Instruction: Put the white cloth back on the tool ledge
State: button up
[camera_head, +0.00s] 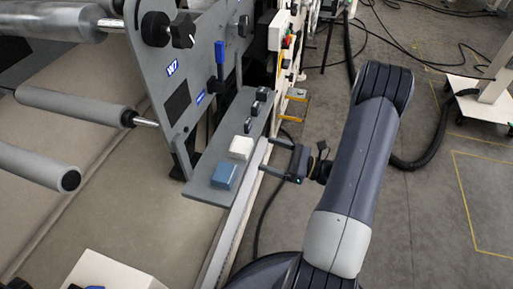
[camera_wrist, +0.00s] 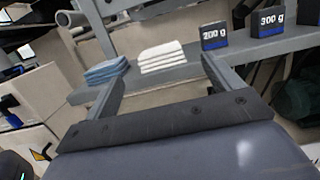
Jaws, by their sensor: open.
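The white cloth (camera_head: 241,148) is a folded stack lying on the grey tool ledge (camera_head: 205,190), just behind a folded blue cloth (camera_head: 224,176). In the wrist view the white cloth (camera_wrist: 162,57) lies flat on the ledge (camera_wrist: 190,70), to the right of the blue cloth (camera_wrist: 106,70), with a small gap between them. My gripper (camera_head: 266,155) is open and empty, to the right of the ledge. Its fingers point toward the ledge, and in the wrist view the white cloth shows between them, beyond the tips.
Black weights stand farther along the ledge, marked 200 g (camera_wrist: 214,36) and 300 g (camera_wrist: 268,21). The machine's grey side plate (camera_head: 165,60) rises behind the ledge. Grey rollers (camera_head: 75,105) are at left. Cables and a black hose (camera_head: 435,145) lie on the floor at right.

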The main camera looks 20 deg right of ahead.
jog(key=shift+v, duration=1.55)
